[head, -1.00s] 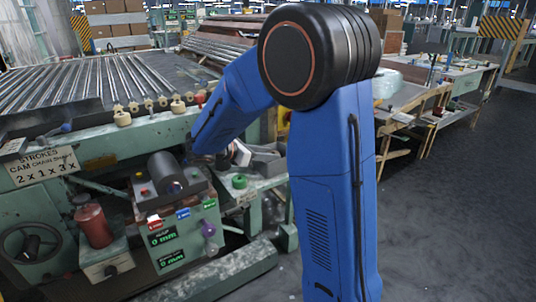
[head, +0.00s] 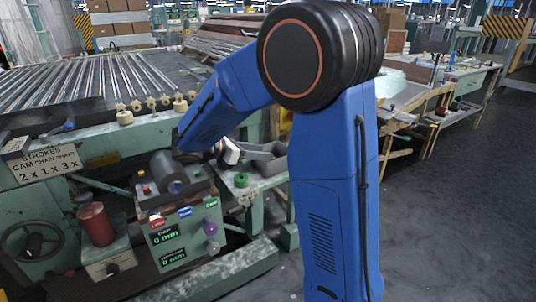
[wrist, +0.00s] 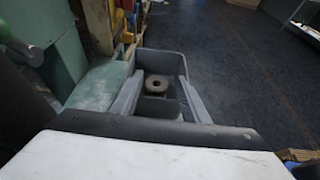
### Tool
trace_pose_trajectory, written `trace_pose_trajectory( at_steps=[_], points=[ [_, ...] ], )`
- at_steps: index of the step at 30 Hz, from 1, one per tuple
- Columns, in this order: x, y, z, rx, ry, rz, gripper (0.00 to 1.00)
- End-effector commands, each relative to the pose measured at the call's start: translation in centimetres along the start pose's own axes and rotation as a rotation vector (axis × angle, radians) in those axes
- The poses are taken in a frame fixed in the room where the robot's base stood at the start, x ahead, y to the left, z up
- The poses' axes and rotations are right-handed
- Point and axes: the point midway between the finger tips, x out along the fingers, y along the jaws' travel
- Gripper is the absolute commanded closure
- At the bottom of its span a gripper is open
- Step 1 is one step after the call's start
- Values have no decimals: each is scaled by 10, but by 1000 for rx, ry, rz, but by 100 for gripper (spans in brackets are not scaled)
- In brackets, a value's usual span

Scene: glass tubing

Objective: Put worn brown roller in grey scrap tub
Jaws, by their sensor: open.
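The grey scrap tub (wrist: 160,59) is ahead of my gripper in the wrist view. The worn brown roller (wrist: 157,84), a brownish ring with a dark hole, shows inside the tub's outline, end-on to the camera. My gripper (wrist: 157,96) is open, with one grey finger on each side of the roller in the picture. No contact between fingers and roller is visible. In the head view the tub (head: 274,164) stands at the right end of the green machine, beside my white gripper body (head: 231,152). The roller is hidden there.
The green machine (head: 100,150) with its roller bed lies to the left. A dark cylinder (head: 168,172) sits on its control box. A red canister (head: 95,224) stands lower left. A workbench (head: 425,95) is at the back right. The floor (head: 450,220) at right is clear.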

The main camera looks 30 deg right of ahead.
Motion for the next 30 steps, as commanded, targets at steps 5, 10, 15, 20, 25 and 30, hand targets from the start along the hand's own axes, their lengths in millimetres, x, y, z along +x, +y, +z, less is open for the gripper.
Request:
trace_pose_trajectory(
  at_steps=[5,10,15,20,25,30],
  points=[
    [-36,1,1,2,0,4,58],
    [-60,1,2,3,-2,3,58],
    [-71,0,2,6,1,1,58],
    [-66,-17,6,58,50,-15,58],
    [-50,-61,9,213,192,-60,58],
    [-39,-108,5,397,348,-118,58]
  ],
)
